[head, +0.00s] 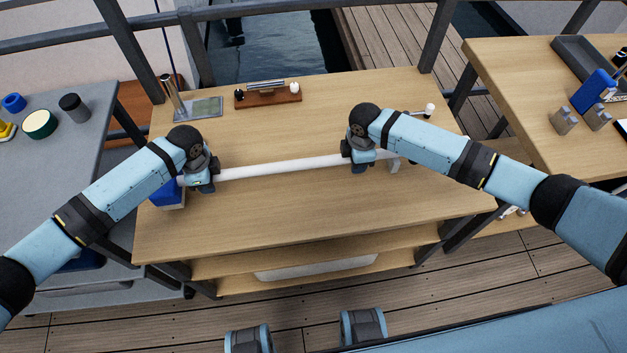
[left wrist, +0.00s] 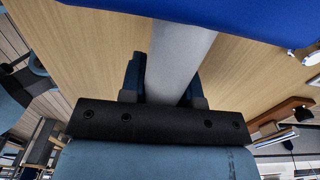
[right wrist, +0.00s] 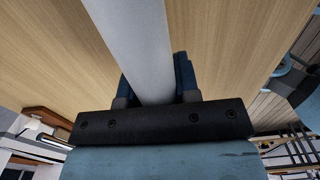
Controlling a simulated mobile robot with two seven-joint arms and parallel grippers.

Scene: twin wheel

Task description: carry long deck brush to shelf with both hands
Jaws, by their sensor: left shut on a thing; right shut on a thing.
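The long deck brush has a white handle (head: 280,168) that lies across the wooden table (head: 290,222) from left to right. Its blue brush head (head: 168,196) is at the left end, and blue also fills the top of the left wrist view (left wrist: 220,15). My left gripper (head: 203,184) is shut on the handle close to the head. My right gripper (head: 361,163) is shut on the handle toward its right end. Both wrist views show the handle between the fingers, at the left (left wrist: 165,85) and right (right wrist: 153,85) grippers. Whether the brush touches the tabletop is unclear.
Shelf boards (head: 320,250) lie under the tabletop, with a pale tray (head: 315,267) on one. A wooden block with instruments (head: 267,97) and a metal plate stand (head: 198,108) are at the back. A grey bench (head: 60,170) is left; another wooden table (head: 530,90) is right.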

